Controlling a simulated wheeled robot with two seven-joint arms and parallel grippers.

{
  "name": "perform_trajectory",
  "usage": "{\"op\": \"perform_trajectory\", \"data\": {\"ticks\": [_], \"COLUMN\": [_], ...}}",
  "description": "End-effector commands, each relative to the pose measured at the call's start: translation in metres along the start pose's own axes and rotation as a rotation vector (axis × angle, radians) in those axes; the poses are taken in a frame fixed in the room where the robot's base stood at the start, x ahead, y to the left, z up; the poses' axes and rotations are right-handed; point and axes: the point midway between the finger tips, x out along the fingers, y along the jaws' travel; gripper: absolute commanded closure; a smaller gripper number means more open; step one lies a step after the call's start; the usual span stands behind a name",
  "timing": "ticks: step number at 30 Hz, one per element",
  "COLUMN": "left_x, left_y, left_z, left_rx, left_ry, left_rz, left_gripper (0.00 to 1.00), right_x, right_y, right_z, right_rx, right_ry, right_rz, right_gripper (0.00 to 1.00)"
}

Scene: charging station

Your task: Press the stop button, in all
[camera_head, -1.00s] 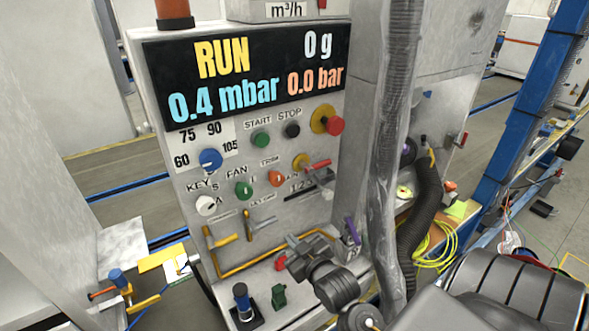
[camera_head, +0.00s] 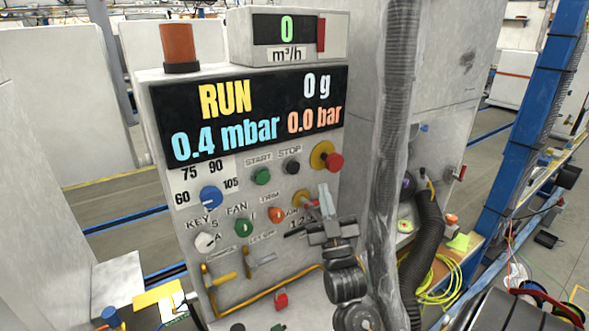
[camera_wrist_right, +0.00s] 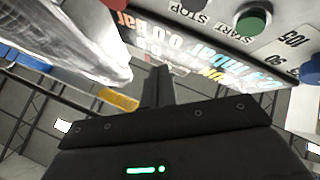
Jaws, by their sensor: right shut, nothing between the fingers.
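The control panel (camera_head: 170,215) stands in front of me, its display (camera_head: 245,115) reading RUN. The black stop button (camera_head: 292,168) sits under the STOP label, right of the green start button (camera_head: 262,176) and left of a red mushroom button (camera_head: 334,162) on a yellow base. My right gripper (camera_head: 326,203) is shut and empty, fingers pointing up, below and right of the stop button and apart from it in the picture. In the right wrist view, the shut fingers (camera_wrist_right: 158,82) are at centre; the STOP label (camera_wrist_right: 200,17) and green start button (camera_wrist_right: 253,18) are near the top. My left gripper is out of view.
A grey wrapped vertical hose (camera_head: 392,150) runs right of the panel, close to my right arm. A yellow-based valve with a red handle (camera_head: 304,199) is beside the gripper. A blue knob (camera_head: 210,197) and several other controls lie to the left.

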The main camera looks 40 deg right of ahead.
Motion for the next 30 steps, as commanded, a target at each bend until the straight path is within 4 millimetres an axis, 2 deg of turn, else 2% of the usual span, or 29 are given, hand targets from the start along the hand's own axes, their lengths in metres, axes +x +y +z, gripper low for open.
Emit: {"op": "perform_trajectory", "data": {"ticks": [7, 21, 30], "left_x": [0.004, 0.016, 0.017], "left_y": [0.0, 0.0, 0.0], "left_z": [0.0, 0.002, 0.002], "left_rx": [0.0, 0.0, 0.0], "left_ry": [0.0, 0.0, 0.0], "left_rz": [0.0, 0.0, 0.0], "left_gripper": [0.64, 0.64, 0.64], "right_x": [0.01, 0.051, 0.061], "right_y": [-0.008, -0.038, -0.045], "right_z": [0.009, 0.038, 0.045], "right_rx": [0.001, 0.002, 0.001], "right_ry": [0.001, -0.001, -0.001], "right_rz": [0.0, -0.001, -0.002], "right_gripper": [1.0, 1.0, 1.0]}}
